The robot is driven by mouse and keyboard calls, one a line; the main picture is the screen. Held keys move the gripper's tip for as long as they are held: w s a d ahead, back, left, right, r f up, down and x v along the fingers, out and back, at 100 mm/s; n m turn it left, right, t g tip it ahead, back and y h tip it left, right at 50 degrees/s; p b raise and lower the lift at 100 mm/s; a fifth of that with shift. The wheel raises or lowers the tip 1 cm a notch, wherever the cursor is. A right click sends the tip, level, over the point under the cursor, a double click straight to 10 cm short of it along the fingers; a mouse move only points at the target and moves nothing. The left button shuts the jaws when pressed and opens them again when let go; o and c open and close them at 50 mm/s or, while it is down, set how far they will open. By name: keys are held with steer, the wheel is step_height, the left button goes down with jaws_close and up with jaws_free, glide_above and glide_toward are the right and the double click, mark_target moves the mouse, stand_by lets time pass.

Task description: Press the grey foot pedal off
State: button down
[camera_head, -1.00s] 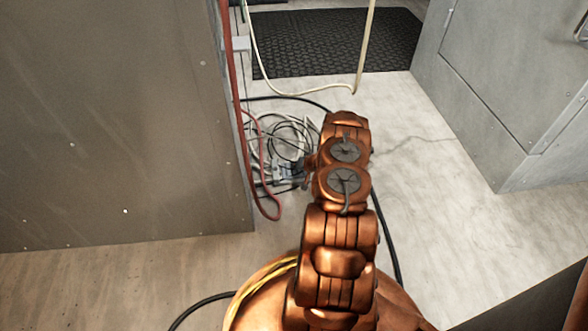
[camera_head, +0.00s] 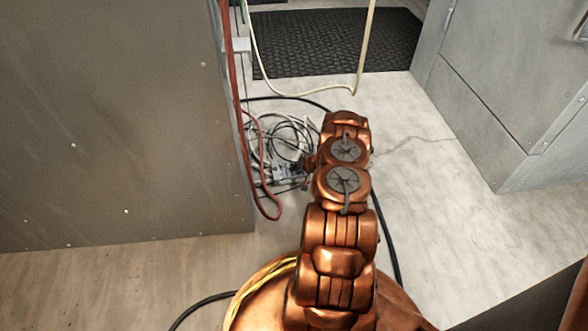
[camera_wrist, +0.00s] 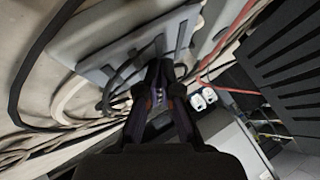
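A small grey device (camera_head: 287,171), which looks like the foot pedal, lies on the floor among tangled cables, left of my arm in the head view. In the wrist view a broad grey plate (camera_wrist: 95,65) lies behind and left of the fingertips. It may be the pedal seen close up, but I cannot be sure. My gripper (camera_wrist: 161,72) has its two dark fingers drawn together with nothing visible between them. It points at the plate's edge; whether it touches cannot be told. In the head view my own arm mostly hides the gripper.
Black and white cables (camera_head: 285,130) coil around the device. A red hose (camera_head: 232,90) hangs beside the grey cabinet (camera_head: 120,120) at left. A black mat (camera_head: 335,42) lies behind. Another grey cabinet (camera_head: 500,100) stands at right, with clear floor (camera_head: 450,220) before it.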

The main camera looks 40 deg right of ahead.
steer(key=shift+r+p, duration=1.4)
steer(key=shift+r, duration=1.65)
